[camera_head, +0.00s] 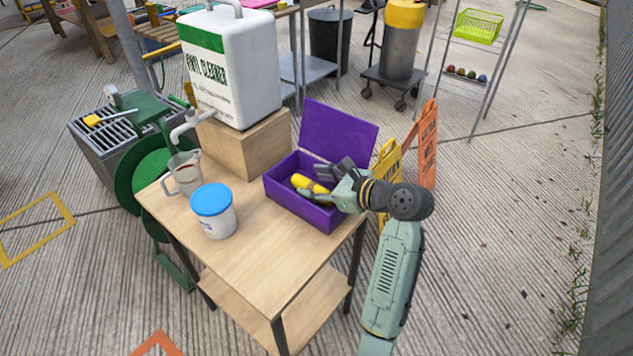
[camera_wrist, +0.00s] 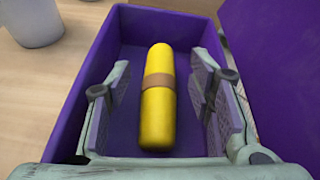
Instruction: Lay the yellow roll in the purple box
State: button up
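The yellow roll (camera_wrist: 158,110), with a brown band round its middle, shows between my fingers in the wrist view. In the head view the yellow roll (camera_head: 308,183) appears within the walls of the purple box (camera_head: 300,212). The purple box (camera_wrist: 75,100) has its lid (camera_head: 338,130) standing open at the back. My gripper (camera_wrist: 160,108) is open, with one finger on each side of the roll and a visible gap to each. It reaches into the box from the right. I cannot tell for certain whether the roll touches the box floor.
A blue-lidded tub (camera_head: 214,212) and a clear jug (camera_head: 185,172) stand left of the box on the wooden table (camera_head: 262,255). A large white cleaner container (camera_head: 235,70) sits on a wooden block (camera_head: 250,145) behind. The table's front is clear.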

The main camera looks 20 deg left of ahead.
jog(key=shift+f, duration=0.4)
jog(key=shift+r+b, duration=0.2)
jog(key=shift+b, duration=0.3)
jog(key=r+v, duration=0.1)
jog(key=v, duration=1.1)
jog(key=shift+r, duration=0.1)
